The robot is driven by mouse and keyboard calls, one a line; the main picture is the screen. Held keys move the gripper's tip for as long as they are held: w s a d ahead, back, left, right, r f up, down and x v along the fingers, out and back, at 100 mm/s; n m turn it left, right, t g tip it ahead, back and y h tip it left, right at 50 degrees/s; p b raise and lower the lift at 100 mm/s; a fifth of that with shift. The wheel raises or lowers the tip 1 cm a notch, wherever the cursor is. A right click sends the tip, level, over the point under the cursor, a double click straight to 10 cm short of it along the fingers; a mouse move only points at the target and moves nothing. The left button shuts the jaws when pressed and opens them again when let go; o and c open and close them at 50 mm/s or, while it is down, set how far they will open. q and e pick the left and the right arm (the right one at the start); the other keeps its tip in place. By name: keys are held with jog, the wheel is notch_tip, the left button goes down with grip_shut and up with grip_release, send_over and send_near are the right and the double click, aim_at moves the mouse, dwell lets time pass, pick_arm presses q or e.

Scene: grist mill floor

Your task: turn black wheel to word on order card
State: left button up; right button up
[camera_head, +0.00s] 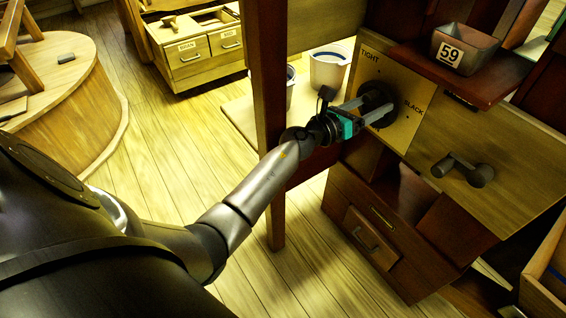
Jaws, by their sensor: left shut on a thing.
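The black wheel (381,93) is on a pale upright panel (397,77) at upper right. The panel reads TIGHT at the wheel's upper left and SLACK at its right. My left gripper (372,106) reaches in from the left, its fingers shut on the black wheel. The fingers cover part of the wheel, and I cannot tell which word it is turned to. I do not see a readable order card. My right gripper is not in view.
A dark handle (463,170) sticks out at lower right. White buckets (329,68) stand behind the post.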

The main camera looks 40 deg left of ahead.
pick_arm(q)
jog(key=p+v, duration=0.1)
jog(key=v, duration=1.4)
jog(key=s+f+n+g+y+p, duration=0.1)
jog(key=s+f+n+g+p, duration=0.1)
jog(key=f+n, duration=0.4)
jog(key=s+a+f+n+g+y+p, duration=0.1)
jog(key=s+f+n+g+y+p, duration=0.1)
jog(key=s+f+n+p, duration=0.2)
jog(key=s+a+f+n+g+y+p, duration=0.1)
jog(key=s+f+n+p, duration=0.3)
jog(key=f+n, duration=0.4)
jog(key=shift+a+f+n+g+y+p, duration=0.35)
jog(key=shift+n+y+p, duration=0.3)
jog(key=shift+n, duration=0.55)
jog(key=shift+d+r, duration=0.1)
